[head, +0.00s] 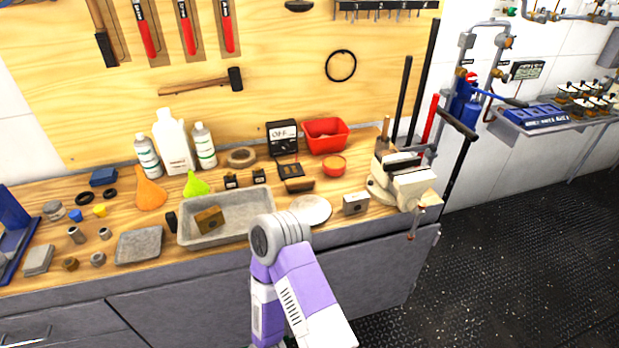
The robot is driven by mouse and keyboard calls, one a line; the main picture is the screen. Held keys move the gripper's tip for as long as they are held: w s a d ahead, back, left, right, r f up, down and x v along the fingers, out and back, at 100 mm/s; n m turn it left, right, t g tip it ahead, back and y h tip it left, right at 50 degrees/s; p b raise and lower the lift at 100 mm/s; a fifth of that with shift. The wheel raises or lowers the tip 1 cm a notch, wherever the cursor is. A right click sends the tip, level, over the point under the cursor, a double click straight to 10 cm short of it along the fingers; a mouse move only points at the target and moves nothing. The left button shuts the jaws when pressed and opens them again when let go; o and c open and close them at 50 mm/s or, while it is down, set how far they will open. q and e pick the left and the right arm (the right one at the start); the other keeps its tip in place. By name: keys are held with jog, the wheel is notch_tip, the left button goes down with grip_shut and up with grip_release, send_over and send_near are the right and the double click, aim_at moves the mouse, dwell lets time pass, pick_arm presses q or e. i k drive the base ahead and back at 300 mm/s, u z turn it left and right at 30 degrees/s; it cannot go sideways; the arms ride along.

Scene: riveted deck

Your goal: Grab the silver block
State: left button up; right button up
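A small silver block (355,204) with a dark round mark on its front sits near the front edge of the wooden bench, at the right. It is between a round pale disc (311,209) and the cream vise (408,186), apart from the disc. A flatter grey block (39,260) lies at the far left of the bench. A brass-coloured block (209,219) rests in a grey tray (243,232). One of my purple arms rises in front of the bench with its bent joint near the tray's right end. Neither gripper shows.
The workbench (330,181) is crowded with bottles, funnels, a black meter (282,137), a red bin (326,136) and small metal parts. Black and red bars stand behind the vise. Open dark floor (500,270) lies to the right.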

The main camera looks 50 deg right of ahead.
aim_at(359, 201)
jog(key=z, duration=1.95)
jog(key=i, duration=0.05)
jog(key=u, duration=0.1)
